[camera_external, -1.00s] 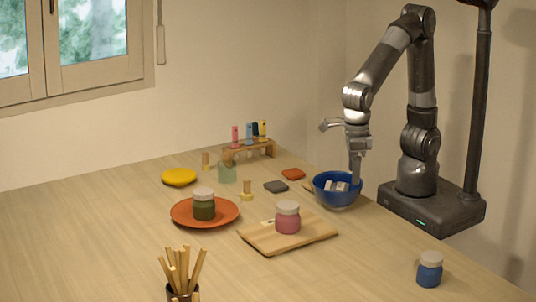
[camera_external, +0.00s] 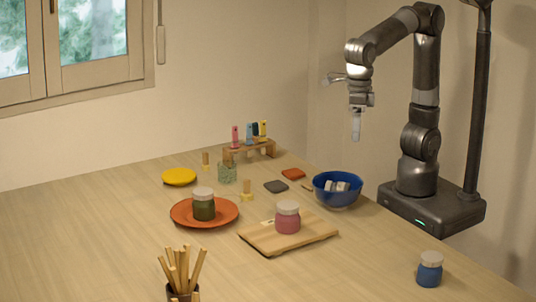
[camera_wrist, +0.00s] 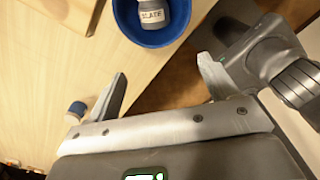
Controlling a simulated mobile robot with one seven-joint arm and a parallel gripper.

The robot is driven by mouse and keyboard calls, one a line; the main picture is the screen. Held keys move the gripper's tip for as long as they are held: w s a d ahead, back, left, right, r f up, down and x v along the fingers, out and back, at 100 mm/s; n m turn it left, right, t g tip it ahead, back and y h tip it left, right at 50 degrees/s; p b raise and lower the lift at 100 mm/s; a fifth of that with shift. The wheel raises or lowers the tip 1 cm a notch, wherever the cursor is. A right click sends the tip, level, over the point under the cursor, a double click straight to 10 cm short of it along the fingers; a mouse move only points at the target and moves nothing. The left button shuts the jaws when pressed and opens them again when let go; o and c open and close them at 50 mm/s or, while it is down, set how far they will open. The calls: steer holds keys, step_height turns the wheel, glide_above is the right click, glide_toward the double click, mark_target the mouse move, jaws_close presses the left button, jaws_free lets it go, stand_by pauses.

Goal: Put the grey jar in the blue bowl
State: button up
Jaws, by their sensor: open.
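The blue bowl (camera_external: 338,200) stands near the right edge of the table. The grey jar (camera_external: 332,186) lies inside it, apparently on its side, with its lower part hidden by the bowl wall. In the wrist view the jar (camera_wrist: 155,14), with a pale printed label, sits in the bowl (camera_wrist: 147,38) at the top edge and is partly cut off. My gripper (camera_external: 356,138) is above the table, higher than the bowl and apart from it. In the wrist view my gripper (camera_wrist: 162,72) has its fingers spread, with nothing between them.
A pink jar (camera_external: 287,220) stands on a wooden board (camera_external: 262,236), and a green jar (camera_external: 204,208) on an orange plate (camera_external: 228,213). A blue jar (camera_external: 430,272) is at the front right. Grey and orange pieces (camera_external: 276,186) lie left of the bowl.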

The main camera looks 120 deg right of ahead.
steer(key=s+d+f+m+t, duration=0.2)
steer(key=s+d+m, duration=0.4)
steer(key=m, duration=0.8)
steer(key=s+d+f+m+t, duration=0.2)
steer(key=s+d+m, duration=0.4)
steer(key=m, duration=0.8)
steer(key=s+t, duration=0.1)
steer(key=s, duration=0.2)
steer(key=shift+d, duration=0.35)
